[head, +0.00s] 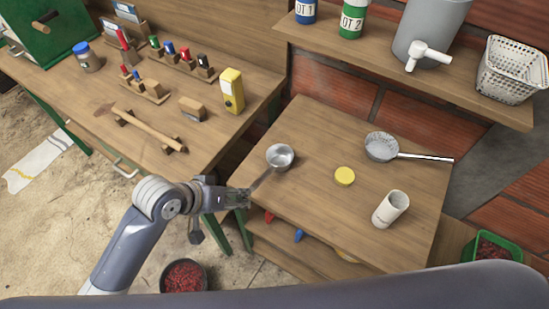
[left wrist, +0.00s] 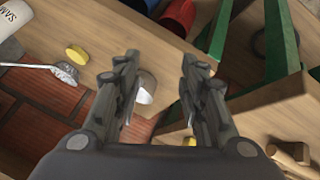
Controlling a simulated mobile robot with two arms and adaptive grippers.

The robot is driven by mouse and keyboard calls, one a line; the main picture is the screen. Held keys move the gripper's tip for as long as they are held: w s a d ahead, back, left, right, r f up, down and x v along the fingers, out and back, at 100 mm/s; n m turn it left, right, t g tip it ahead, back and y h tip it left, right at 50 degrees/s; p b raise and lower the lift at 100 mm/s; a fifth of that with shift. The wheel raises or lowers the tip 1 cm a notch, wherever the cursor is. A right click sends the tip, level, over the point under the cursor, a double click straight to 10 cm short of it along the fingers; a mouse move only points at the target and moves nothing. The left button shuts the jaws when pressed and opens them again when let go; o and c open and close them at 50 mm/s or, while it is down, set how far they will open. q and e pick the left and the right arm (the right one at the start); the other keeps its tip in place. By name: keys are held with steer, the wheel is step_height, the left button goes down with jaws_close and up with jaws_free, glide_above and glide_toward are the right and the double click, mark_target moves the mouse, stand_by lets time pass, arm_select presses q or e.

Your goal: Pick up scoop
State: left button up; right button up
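A small metal scoop (head: 280,157) lies on the left part of the small wooden table, its handle pointing down-left toward my left gripper (head: 246,197). The gripper is at the table's left edge, by the handle's end. In the left wrist view, the two fingers of my left gripper (left wrist: 160,88) stand apart with a clear gap. The scoop's bowl (left wrist: 147,88) shows beyond them, partly covered by the left finger. I cannot tell whether the handle lies between the fingers. My right gripper is not in view.
The small table (head: 320,205) also holds a metal strainer (head: 381,147), a yellow lid (head: 344,176) and a white cup (head: 390,209). A shelf (head: 420,73) hangs above the table's back.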

arm_select(q)
steer(key=h, duration=0.1)
glide_toward(260, 178)
steer(key=w+n+g, duration=0.1)
steer(key=p+x, duration=0.1)
steer(key=x, duration=0.4)
steer(key=shift+d+f, duration=0.1)
steer(key=shift+f, duration=0.05)
steer(key=p+x, duration=0.1)
steer(key=x, duration=0.2)
steer(key=shift+s+d+f, duration=0.1)
steer(key=shift+f, duration=0.3)
steer(key=shift+w+d+f, duration=0.2)
steer(key=shift+d+f, duration=0.15)
steer(key=shift+f, duration=0.25)
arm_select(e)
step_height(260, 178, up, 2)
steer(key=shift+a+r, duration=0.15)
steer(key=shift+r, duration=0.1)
arm_select(q)
steer(key=shift+c, duration=0.6)
steer(key=shift+r, duration=0.1)
jaws_close()
